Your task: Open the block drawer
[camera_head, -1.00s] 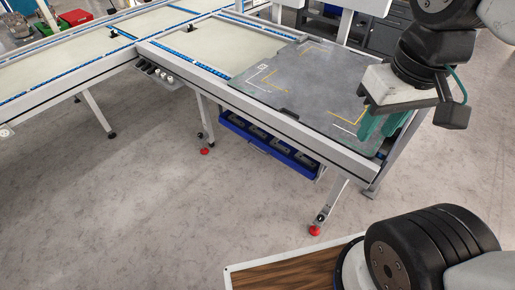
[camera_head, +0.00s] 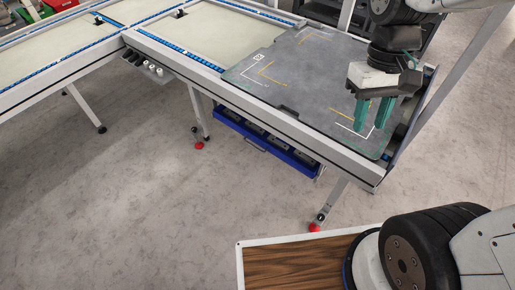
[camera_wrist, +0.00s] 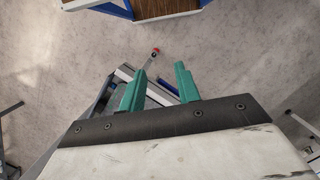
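The blue block drawer (camera_head: 262,141) hangs under the front edge of the workbench in the head view, with several dark grey blocks inside and a handle on its front. My gripper (camera_head: 373,118) is above the right part of the grey table top, its two green fingers pointing down, apart and empty. In the wrist view the fingers (camera_wrist: 160,88) are spread with nothing between them. A small blue piece, probably the drawer's edge, shows beyond the right finger (camera_wrist: 166,86). My gripper is apart from the drawer, higher and to its right.
The grey plate (camera_head: 290,75) with yellow and white corner marks lies on the workbench. Table legs with red feet (camera_head: 314,227) stand below. A conveyor (camera_head: 60,55) runs to the left. The floor (camera_head: 130,190) before the drawer is clear.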

